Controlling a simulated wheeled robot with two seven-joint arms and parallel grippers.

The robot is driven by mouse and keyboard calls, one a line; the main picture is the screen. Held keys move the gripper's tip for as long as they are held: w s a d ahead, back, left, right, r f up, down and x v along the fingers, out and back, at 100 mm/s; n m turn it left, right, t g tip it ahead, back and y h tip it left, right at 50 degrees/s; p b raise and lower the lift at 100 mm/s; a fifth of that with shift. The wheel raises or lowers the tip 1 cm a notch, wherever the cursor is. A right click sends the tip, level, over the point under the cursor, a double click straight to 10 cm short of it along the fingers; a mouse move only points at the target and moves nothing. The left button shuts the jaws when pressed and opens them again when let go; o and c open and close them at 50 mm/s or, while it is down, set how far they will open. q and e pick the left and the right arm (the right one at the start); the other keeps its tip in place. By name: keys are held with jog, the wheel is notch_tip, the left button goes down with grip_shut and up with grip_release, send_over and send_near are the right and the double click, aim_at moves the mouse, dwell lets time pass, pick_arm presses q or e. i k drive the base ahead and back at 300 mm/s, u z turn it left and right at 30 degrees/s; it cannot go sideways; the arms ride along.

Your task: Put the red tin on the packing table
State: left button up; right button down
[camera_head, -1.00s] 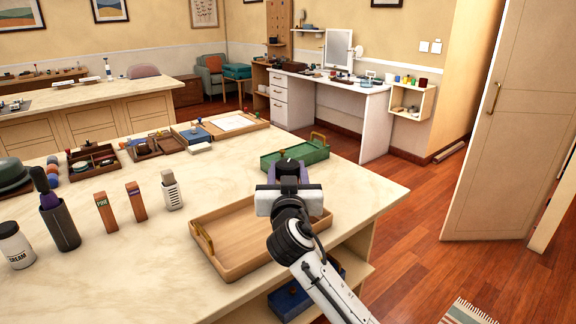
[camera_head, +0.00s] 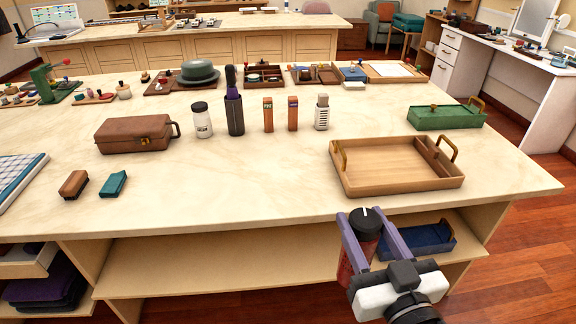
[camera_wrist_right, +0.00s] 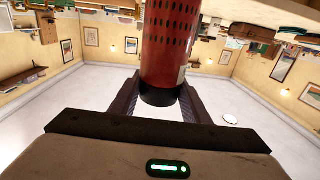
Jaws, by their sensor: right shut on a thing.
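The red tin (camera_head: 361,246) has a dark lid and dark spots. It is held between the two fingers of my right gripper (camera_head: 374,230), which is shut on it. In the head view the tin is in front of the packing table's front edge, over the lower shelf. The right wrist view also shows the red tin (camera_wrist_right: 169,45) between the fingers (camera_wrist_right: 165,101), its dark end toward the palm. The packing table (camera_head: 240,190) is the large pale marble-topped table, with bare top left of the wooden tray. My left gripper is not in view.
A wooden tray (camera_head: 388,190) with brass handles stands at the table's right front. A green tray (camera_head: 445,121) is behind it. A brown case (camera_head: 133,136), a white jar (camera_head: 201,121) and two brushes stand further left. A blue tray (camera_head: 425,240) sits on the lower shelf.

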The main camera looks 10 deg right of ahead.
aim_at(276, 192)
jog(key=u, duration=0.05)
jog(key=k, duration=0.3)
jog(key=u, duration=1)
jog(key=i, duration=0.75)
jog(key=z, duration=0.85)
jog(key=i, duration=0.35)
jog(key=z, duration=0.4)
